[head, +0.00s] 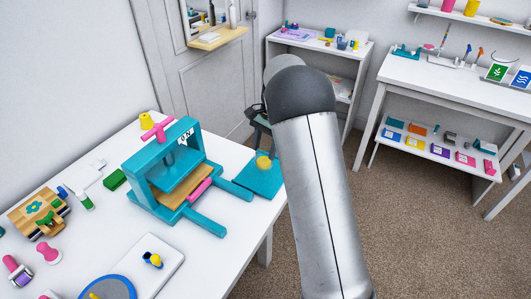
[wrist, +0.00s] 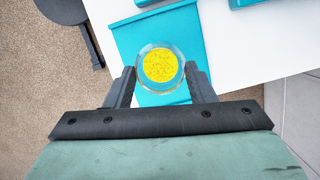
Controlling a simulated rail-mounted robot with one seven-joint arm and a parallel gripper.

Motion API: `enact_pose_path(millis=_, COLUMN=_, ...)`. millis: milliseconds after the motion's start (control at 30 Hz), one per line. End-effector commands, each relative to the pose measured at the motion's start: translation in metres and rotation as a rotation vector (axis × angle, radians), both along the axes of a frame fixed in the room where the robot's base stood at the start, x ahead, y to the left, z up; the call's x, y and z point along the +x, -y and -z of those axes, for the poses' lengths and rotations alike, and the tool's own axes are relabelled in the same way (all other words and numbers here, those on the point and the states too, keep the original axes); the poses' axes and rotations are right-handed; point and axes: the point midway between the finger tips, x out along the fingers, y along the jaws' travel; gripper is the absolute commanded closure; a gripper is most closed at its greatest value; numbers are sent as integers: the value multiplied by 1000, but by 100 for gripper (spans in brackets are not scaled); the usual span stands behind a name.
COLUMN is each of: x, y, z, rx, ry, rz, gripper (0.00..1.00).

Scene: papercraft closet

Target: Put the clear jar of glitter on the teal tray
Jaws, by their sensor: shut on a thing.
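The clear jar of glitter (wrist: 160,66), round with yellow glitter inside, is between the fingers of my gripper (wrist: 160,86) in the wrist view. My gripper is shut on it. The jar is over the teal tray (wrist: 135,48); I cannot tell whether it touches the tray. In the head view the jar (head: 263,162) appears at the teal tray (head: 262,183), at the right edge of the white table. My arm hides most of the gripper there.
A teal press (head: 165,172) with a pink handle stands on the white table (head: 122,222) just left of the tray. A dark round stool (wrist: 62,10) is beside the table. A white shelf unit (head: 318,48) stands at the back. Carpet is open on the right.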

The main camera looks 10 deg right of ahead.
Motion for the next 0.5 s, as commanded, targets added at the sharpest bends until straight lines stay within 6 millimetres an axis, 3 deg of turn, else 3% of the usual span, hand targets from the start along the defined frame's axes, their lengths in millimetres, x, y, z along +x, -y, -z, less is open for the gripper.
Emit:
enact_pose_path(millis=267, x=13, y=6, z=18, rx=0, ry=0, rz=1, gripper=91)
enact_pose_path(millis=500, x=12, y=5, z=45, rx=0, ry=2, rz=-1, gripper=91)
